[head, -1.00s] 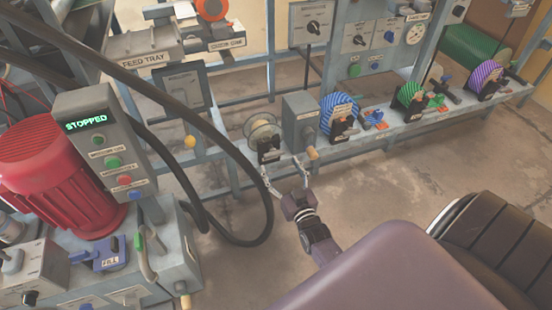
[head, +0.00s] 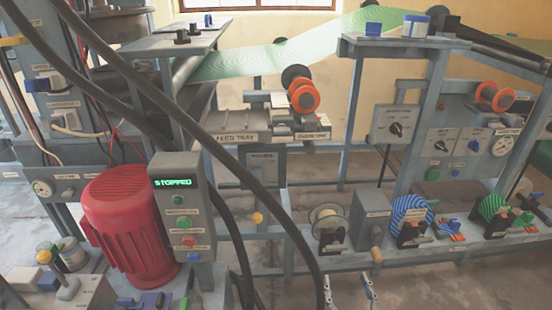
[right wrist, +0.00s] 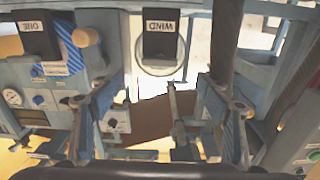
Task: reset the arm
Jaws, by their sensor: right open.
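My right gripper (head: 349,288) shows at the bottom edge of the head view, with its two fingers spread and nothing between them. It is below and slightly right of the pale spool (head: 326,222) on the low rail, apart from it. In the right wrist view both fingers of the open gripper (right wrist: 165,100) show, with a black block labelled WIND (right wrist: 160,36) beyond them. My right arm behind the fingers is cut off in the head view. My left gripper is not in view.
A red motor (head: 128,225) and a panel reading STOPPED (head: 180,184) stand at left. Dark hoses cross in front. The low rail carries a grey box (head: 371,219) and blue-striped (head: 408,211) and green-striped (head: 492,207) wheels. Bare floor (head: 420,285) lies at lower right.

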